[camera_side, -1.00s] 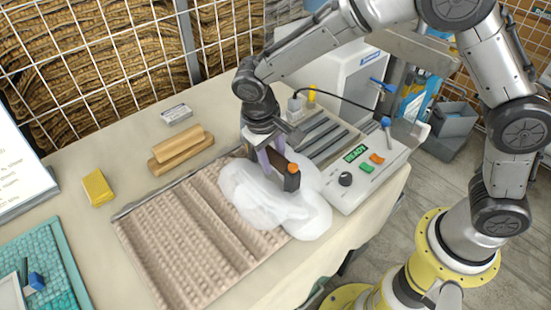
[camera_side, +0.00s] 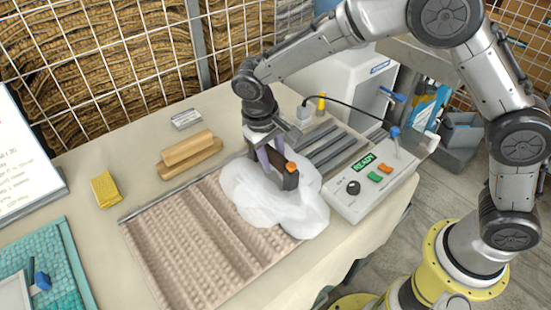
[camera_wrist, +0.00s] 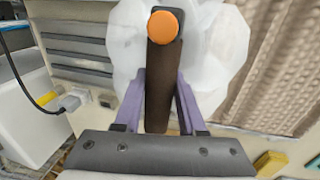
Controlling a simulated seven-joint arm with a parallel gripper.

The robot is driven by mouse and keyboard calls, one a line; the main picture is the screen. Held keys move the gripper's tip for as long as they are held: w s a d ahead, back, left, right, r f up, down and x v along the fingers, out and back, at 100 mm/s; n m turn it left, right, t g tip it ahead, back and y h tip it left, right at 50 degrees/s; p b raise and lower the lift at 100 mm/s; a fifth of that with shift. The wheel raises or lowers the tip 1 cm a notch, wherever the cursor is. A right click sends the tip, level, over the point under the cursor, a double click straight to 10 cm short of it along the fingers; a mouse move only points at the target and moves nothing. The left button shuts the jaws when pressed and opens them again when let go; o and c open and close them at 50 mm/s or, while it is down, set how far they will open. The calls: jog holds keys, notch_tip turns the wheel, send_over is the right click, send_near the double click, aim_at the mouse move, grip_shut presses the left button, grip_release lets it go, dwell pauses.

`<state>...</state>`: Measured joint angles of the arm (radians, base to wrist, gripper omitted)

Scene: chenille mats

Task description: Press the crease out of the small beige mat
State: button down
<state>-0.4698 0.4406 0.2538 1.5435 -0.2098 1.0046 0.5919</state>
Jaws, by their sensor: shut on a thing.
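The beige mat (camera_side: 185,240) lies flat on the table in the side view, with ribbed texture and long ridges across it. It also shows at the right of the wrist view (camera_wrist: 288,62). My gripper (camera_side: 270,156) is at the mat's right end, its purple fingers shut on a dark handle (camera_wrist: 159,90) with an orange knob. A white, cloud-like mass (camera_side: 290,212) spreads around the handle over the mat's right part. It hides the handle's lower end and the mat beneath; I cannot tell whether it is steam or cloth.
A control box (camera_side: 350,205) reading READY stands right of the mat, beside a grey slatted rest (camera_side: 330,145). A wooden block (camera_side: 188,150) and a yellow sponge (camera_side: 106,189) lie behind and left. A teal mat (camera_side: 62,270) is at the left. A cable runs behind my gripper.

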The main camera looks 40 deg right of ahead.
jog(key=shift+w, duration=0.8)
jog(key=shift+w, duration=0.15)
jog(key=shift+w, duration=1.1)
jog(key=shift+w, duration=0.1)
jog(key=shift+w, duration=1.15)
jog(key=shift+w, duration=0.2)
jog(key=shift+w, duration=1.05)
jog(key=shift+d, duration=0.1)
